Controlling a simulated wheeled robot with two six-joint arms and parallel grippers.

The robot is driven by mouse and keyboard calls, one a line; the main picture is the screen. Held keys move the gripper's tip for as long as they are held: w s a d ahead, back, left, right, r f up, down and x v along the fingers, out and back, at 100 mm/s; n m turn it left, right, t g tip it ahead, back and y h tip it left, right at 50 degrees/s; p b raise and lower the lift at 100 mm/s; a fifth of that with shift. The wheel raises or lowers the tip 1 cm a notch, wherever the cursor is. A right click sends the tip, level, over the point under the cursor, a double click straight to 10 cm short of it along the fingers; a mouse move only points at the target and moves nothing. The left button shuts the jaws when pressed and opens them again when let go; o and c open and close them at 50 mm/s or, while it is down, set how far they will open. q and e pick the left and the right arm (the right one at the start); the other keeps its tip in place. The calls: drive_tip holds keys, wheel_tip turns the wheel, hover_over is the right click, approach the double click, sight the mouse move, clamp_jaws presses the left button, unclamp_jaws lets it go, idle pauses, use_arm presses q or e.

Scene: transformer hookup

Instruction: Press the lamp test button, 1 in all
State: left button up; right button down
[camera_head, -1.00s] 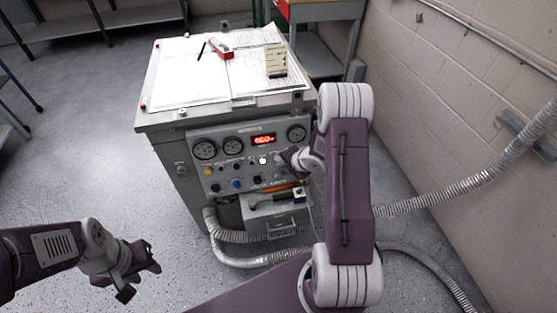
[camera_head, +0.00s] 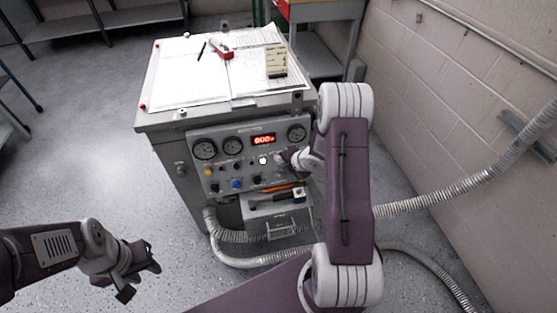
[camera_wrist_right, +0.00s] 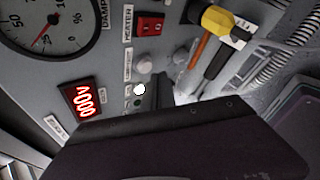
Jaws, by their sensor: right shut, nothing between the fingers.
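The grey control panel (camera_head: 212,184) on the cabinet's front carries gauges, a red digit display (camera_head: 263,140), knobs and small coloured buttons. A small round lamp (camera_head: 262,160) glows white; it also shows in the right wrist view (camera_wrist_right: 139,90). I cannot tell for sure which control is the lamp test button. My right gripper (camera_head: 284,157) is shut and empty at the panel, just right of the white lamp. In the right wrist view its dark fingers (camera_wrist_right: 158,92) reach close to the panel face; contact is hidden. My left gripper (camera_head: 138,274) is open and empty above the floor.
The cabinet top (camera_head: 160,119) bears papers, a pen, a red object (camera_head: 222,54) and a cream block (camera_head: 276,61). A grey tray (camera_head: 250,213) with tools sits below the panel. Flexible hoses (camera_head: 440,200) run to the right wall.

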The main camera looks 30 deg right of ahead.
drive_tip(key=shift+w, duration=0.15)
drive_tip(key=shift+w+d, duration=0.1)
drive_tip(key=shift+w, duration=0.15)
drive_tip(key=shift+w+d+f, duration=0.1)
drive_tip(key=shift+w, duration=0.3)
idle(0.9)
drive_tip(key=shift+s, duration=0.1)
drive_tip(key=shift+s+a, duration=0.2)
drive_tip(key=shift+s, duration=0.5)
drive_tip(key=s, duration=0.1)
drive_tip(key=s+b, duration=0.1)
drive_tip(key=s, duration=0.1)
drive_tip(key=s+a+r+b, duration=0.1)
drive_tip(key=shift+s, duration=0.4)
